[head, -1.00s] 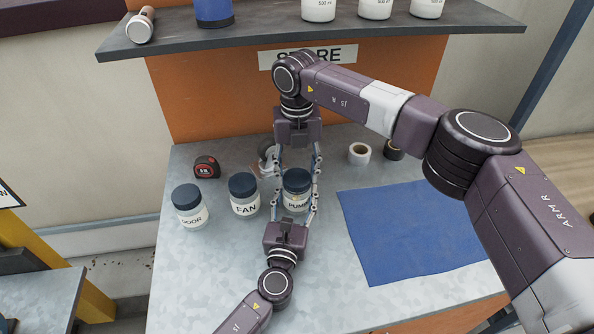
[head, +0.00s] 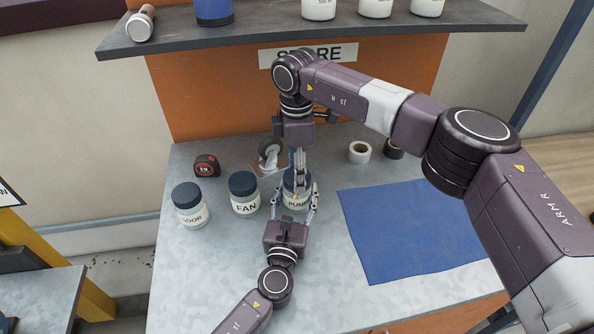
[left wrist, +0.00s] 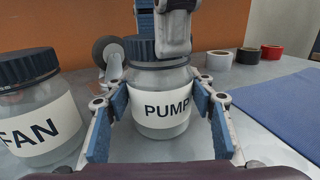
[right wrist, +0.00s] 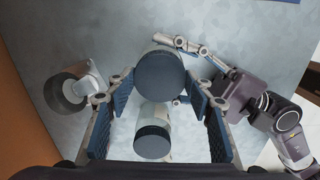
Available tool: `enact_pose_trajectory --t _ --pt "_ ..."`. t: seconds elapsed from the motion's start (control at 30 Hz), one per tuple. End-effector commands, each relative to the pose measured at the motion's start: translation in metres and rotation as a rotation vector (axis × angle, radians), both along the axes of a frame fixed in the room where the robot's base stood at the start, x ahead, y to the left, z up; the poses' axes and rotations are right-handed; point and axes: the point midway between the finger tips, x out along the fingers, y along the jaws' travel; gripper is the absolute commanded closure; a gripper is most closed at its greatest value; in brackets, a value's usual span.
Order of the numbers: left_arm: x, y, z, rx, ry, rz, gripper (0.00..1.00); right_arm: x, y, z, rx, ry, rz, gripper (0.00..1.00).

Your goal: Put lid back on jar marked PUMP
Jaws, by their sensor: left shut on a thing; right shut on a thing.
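The PUMP jar (head: 297,204) stands upright on the metal bench, clear glass with a white label. Its dark blue lid (right wrist: 160,80) sits on the jar's mouth; in the left wrist view the lid (left wrist: 143,50) looks level, but its right part is hidden by a finger. My left gripper (head: 299,196) is shut around the jar's body from the front; both fingers show at its sides in the left wrist view. My right gripper (head: 299,178) comes from behind and above and is shut on the lid. The thread is hidden.
The FAN jar (head: 244,205) stands close left, the DOOR jar (head: 190,217) beyond it, both lidded. A tape measure (head: 207,166) and tape rolls (head: 360,153) lie at the back. A blue mat (head: 415,230) is right; a shelf (head: 420,37) hangs above.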

Motion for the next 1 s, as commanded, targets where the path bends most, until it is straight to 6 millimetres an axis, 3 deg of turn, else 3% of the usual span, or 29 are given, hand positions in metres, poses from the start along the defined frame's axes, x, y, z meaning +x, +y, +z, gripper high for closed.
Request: enact_pose_trajectory --t 0.3,0.43,0.87,0.9,1.0 --pt "-0.0004 -0.0004 -0.0006 0.000 0.001 -0.001 1.00 0.0007 0.0004 0.0004 0.001 -0.002 -0.525 0.59" --pt "-0.0005 -0.0005 -0.0006 0.000 0.001 -0.001 1.00 0.0010 0.0003 0.0004 0.001 -0.003 -0.673 0.59" --pt "-0.0006 -0.0006 -0.0008 0.000 0.001 -0.002 1.00 0.0014 0.0001 0.0005 0.001 -0.004 -0.750 0.59" --pt "-0.0006 -0.0007 -0.0008 0.000 0.002 -0.002 1.00 0.0014 0.0001 0.0005 0.001 -0.004 -0.749 0.48" --pt "-0.0006 -0.0006 -0.0008 0.000 0.002 -0.002 1.00 0.0013 0.0001 0.0004 0.001 -0.004 -0.749 0.37"
